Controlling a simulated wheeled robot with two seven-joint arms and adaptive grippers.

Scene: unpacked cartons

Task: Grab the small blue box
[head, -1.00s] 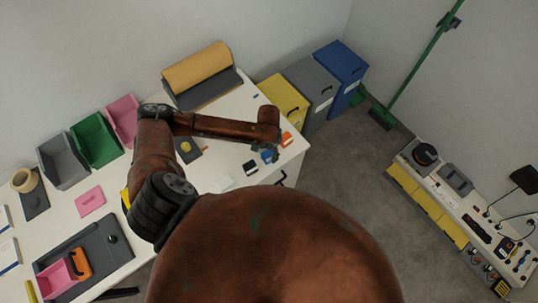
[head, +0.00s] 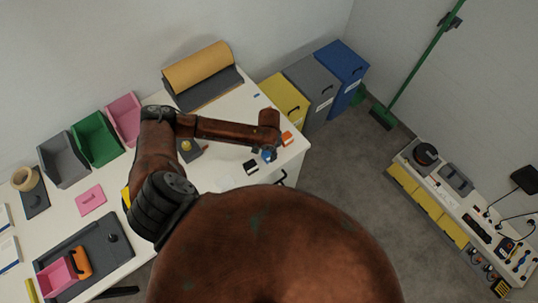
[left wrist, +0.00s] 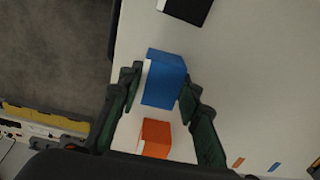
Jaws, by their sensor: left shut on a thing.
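The small blue box (head: 267,157) is at the right end of the white table, mostly hidden under my left gripper in the head view. In the left wrist view the blue box (left wrist: 164,80) sits between the two green-and-black fingers of my left gripper (left wrist: 161,86). The gripper is shut on its sides. I cannot tell whether the box is clear of the table. My right gripper is in neither view.
An orange box (left wrist: 155,137) lies close to the blue box, and also shows in the head view (head: 287,138). A black-and-white box (head: 250,167) is on the other side. The table's edge (left wrist: 119,60) is near. Yellow, grey and blue bins (head: 340,63) stand beyond the table.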

